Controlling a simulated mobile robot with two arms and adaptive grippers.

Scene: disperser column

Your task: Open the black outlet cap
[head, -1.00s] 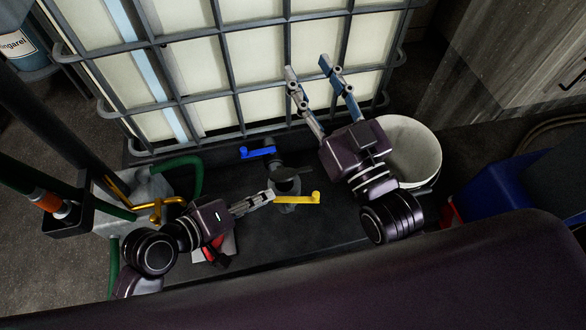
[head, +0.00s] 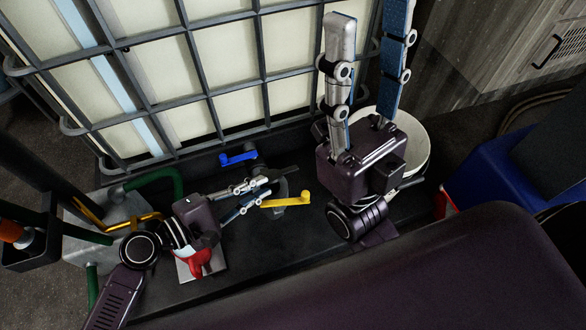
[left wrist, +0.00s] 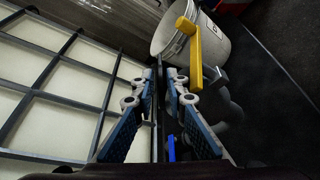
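The dark outlet fitting (head: 281,189) sits low in front of the caged tank, with a yellow lever (head: 290,200) at its front and a blue lever (head: 238,158) behind. I cannot clearly pick out the black cap; my left fingers cover part of that area. My left gripper (head: 268,187) reaches in from the left beside the fitting, its fingers apart with a narrow gap. In the left wrist view its fingertips (left wrist: 161,72) hold nothing visible, and the yellow lever (left wrist: 195,55) is right of them. My right gripper (head: 371,22) points up the picture, wide open and empty.
The caged tank (head: 195,62) stands behind. A white bucket (head: 412,150) is right, behind my right gripper. A red item (head: 200,262) lies below my left gripper. A yellow pipe (head: 92,215) and green hose (head: 160,175) are left; a blue bin (head: 485,180) is right.

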